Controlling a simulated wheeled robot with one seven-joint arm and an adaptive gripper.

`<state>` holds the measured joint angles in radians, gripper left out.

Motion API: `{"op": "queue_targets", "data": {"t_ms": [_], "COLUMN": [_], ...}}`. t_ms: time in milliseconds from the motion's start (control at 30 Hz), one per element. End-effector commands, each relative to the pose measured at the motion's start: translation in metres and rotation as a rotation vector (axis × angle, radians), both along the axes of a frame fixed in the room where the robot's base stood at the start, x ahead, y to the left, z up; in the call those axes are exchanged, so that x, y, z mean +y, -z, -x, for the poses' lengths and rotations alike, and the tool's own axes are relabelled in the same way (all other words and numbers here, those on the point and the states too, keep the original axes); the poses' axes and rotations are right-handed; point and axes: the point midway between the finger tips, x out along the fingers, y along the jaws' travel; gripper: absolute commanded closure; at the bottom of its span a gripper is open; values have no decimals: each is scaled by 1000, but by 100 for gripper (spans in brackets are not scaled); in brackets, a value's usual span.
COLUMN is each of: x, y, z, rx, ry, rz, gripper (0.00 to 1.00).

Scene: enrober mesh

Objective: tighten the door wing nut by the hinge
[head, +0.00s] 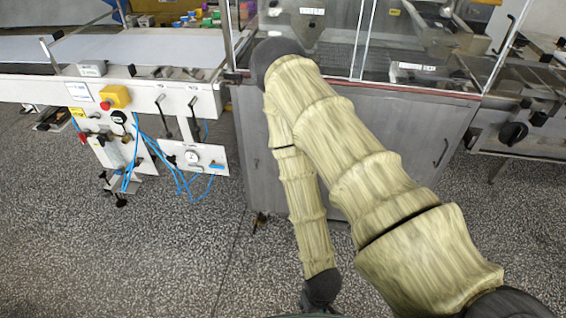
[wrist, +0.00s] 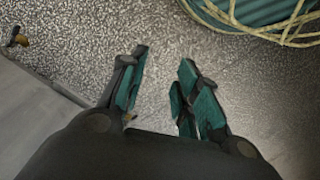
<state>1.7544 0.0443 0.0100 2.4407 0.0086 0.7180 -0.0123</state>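My gripper (wrist: 163,62) is open and empty in the wrist view, its teal-padded fingers apart above the speckled floor. In the head view its fingers cannot be made out; the dark end of my arm reaches the bottom edge. The grey cabinet front (head: 287,165) under the glazed machine stands behind my arm, which covers part of it. A grey panel edge also shows at the left of the wrist view (wrist: 25,125). I cannot make out the door wing nut or the hinge in either view. The gripper touches nothing that I can see.
A white conveyor (head: 100,50) with a control panel (head: 197,160), blue hoses and a yellow emergency-stop box (head: 114,97) stands at left. A machine with a black knob (head: 513,133) stands at right. Open floor (head: 130,260) lies in front.

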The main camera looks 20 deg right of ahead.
Motion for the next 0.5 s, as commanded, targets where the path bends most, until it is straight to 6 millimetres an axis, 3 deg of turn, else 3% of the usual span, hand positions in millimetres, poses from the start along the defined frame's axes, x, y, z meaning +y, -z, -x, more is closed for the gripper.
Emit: {"op": "queue_targets", "data": {"t_ms": [200,500], "x": [20,47], "y": [53,94], "z": [-76,-208], "rx": [-189,-524], "ry": [-5,12], "rz": [-18,-6], "gripper": [68,68]}}
